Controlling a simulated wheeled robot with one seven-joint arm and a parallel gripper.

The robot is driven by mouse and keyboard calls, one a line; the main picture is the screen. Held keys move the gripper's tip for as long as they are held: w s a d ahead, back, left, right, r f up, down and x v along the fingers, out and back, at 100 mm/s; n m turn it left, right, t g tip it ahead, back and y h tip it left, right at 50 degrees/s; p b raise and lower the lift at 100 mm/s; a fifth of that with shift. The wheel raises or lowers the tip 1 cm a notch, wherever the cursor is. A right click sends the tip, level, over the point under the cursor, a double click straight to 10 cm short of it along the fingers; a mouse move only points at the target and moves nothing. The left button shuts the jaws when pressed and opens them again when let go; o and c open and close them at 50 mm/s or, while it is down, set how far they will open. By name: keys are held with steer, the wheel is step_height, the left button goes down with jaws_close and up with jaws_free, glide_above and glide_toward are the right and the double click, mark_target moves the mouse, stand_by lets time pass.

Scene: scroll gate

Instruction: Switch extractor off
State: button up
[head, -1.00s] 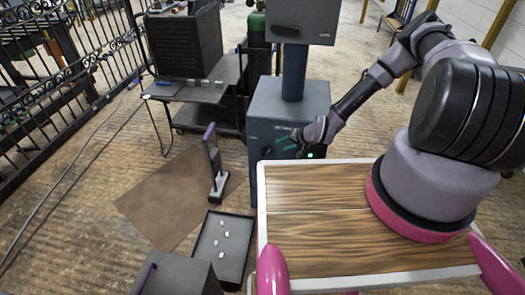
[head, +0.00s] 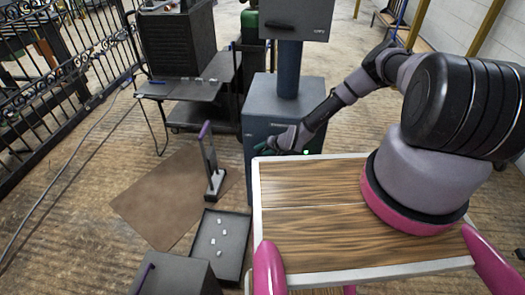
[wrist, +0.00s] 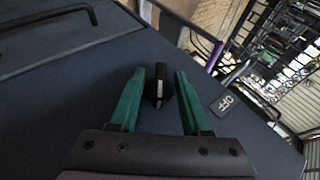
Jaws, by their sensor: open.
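The extractor (head: 263,98) is a dark blue-grey cabinet with a column and a hood (head: 298,18) above it. A small green light (head: 306,152) shows on its front. In the wrist view a black rotary knob (wrist: 158,88) with a white pointer mark stands on the dark panel. A small dark plate marked OFF (wrist: 225,104) is to the right of the knob. My gripper (wrist: 160,72) is open, with one green finger on each side of the knob and visible gaps between. In the head view my gripper (head: 266,148) is at the cabinet front, and the knob is hidden.
A black bar handle (wrist: 60,14) lies at the panel's upper left in the wrist view. A black tray (head: 232,262) with several small pale pieces and a stand with a purple handle (head: 210,160) are on the floor left of the cabinet. A dark bench (head: 185,89) stands behind.

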jaws_close()
